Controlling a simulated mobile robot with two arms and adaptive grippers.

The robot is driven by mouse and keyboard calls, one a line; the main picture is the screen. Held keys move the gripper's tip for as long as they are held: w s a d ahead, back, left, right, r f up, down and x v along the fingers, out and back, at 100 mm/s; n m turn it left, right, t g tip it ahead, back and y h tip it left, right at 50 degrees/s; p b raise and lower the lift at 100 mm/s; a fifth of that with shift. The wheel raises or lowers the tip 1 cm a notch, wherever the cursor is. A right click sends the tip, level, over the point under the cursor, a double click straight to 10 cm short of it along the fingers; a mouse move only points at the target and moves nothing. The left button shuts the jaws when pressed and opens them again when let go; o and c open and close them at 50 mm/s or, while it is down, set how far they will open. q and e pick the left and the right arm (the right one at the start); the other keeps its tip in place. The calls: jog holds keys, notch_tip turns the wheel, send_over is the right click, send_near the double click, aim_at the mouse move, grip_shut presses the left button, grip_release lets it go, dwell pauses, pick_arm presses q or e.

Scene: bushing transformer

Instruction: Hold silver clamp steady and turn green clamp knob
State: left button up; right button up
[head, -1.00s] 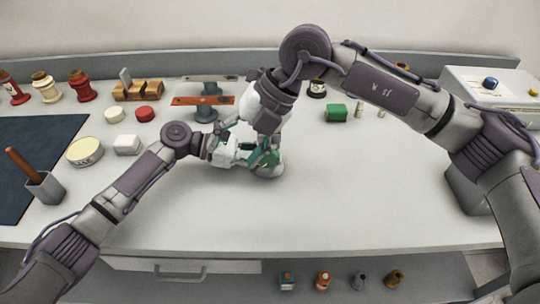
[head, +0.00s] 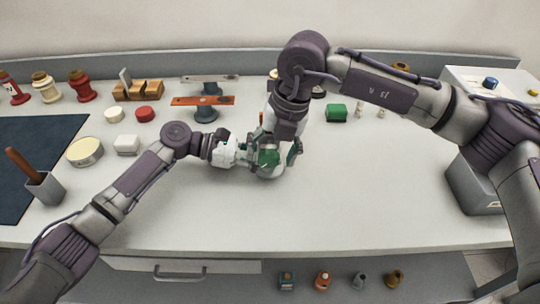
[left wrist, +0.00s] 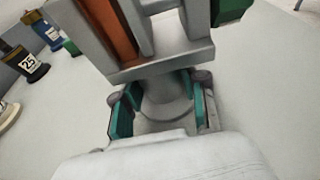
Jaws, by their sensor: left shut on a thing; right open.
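The silver clamp (head: 270,175) stands upright at mid-table, mostly hidden by my grippers in the head view. In the left wrist view it shows as a grey frame (left wrist: 165,62) on a narrower grey stem, with an orange-brown piece inside. My left gripper (head: 246,153) is shut on this stem from the left; its teal pads (left wrist: 163,98) lie at both sides. The green knob (head: 267,157) is on the clamp's near side in the head view. A dark green part shows at the left wrist view's top edge. My right gripper (head: 276,149) is open, coming from above around the knob; contact is unclear.
Jars, wooden blocks and lids (head: 85,151) fill the left side. A green block (head: 337,112) is behind to the right. The table's front right is clear.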

jog(key=shift+a+f, duration=0.2)
jog(key=shift+f, duration=0.5)
jog(key=c, duration=1.2)
jog(key=shift+o, duration=0.2)
jog(key=shift+a+h, duration=0.2)
jog(key=shift+h, duration=1.1)
jog(key=shift+a+h, duration=0.1)
jog(key=shift+h, duration=1.5)
